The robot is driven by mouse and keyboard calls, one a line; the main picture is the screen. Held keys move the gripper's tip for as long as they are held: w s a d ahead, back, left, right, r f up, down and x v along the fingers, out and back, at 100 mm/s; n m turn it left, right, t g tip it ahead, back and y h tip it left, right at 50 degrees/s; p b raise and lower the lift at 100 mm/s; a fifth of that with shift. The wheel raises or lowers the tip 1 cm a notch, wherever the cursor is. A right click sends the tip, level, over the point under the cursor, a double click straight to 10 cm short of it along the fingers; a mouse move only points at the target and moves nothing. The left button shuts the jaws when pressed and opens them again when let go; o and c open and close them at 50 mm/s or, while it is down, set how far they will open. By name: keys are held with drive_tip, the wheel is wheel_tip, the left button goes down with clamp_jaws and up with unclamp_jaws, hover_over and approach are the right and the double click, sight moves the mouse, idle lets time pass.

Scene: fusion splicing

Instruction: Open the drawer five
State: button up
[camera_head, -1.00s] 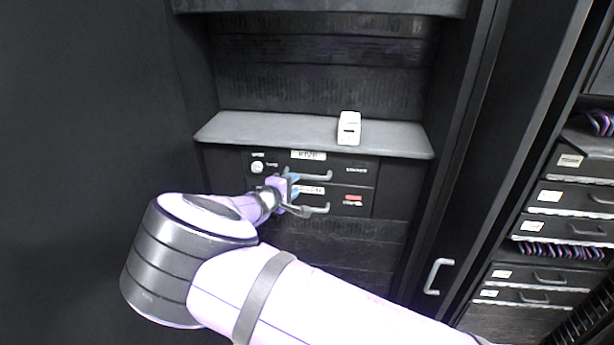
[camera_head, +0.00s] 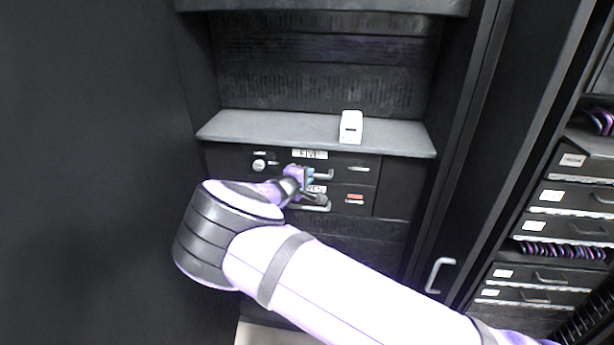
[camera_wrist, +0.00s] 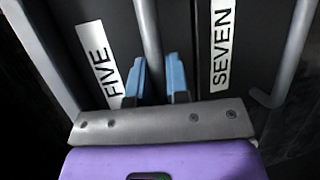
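Drawer five (camera_head: 345,166) is the upper black drawer under the grey shelf. It looks closed. Its white label reads FIVE in the wrist view (camera_wrist: 98,62). Its grey bar handle (camera_head: 325,176) is partly hidden by my gripper (camera_head: 308,180). In the wrist view my gripper (camera_wrist: 158,82) has its two blue fingers apart, with the bar handle (camera_wrist: 148,35) running between them. I cannot tell whether either finger touches the bar.
Drawer seven (camera_head: 352,190) lies just below, with its label (camera_wrist: 222,45) and handle (camera_wrist: 290,60) close to my fingers. A grey shelf (camera_head: 280,128) above carries a white device (camera_head: 351,127). A cabinet door with a handle (camera_head: 437,274) and a rack (camera_head: 575,225) stand right.

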clamp_jaws()
drive_tip(key=shift+s, duration=0.15)
drive_tip(key=s+a, duration=0.2)
drive_tip(key=s, duration=2.7)
drive_tip(key=shift+s+a, duration=0.15)
drive_tip(key=shift+s, duration=0.2)
drive_tip(key=o, duration=0.6)
unclamp_jaws()
drive_tip(key=shift+a, duration=0.1)
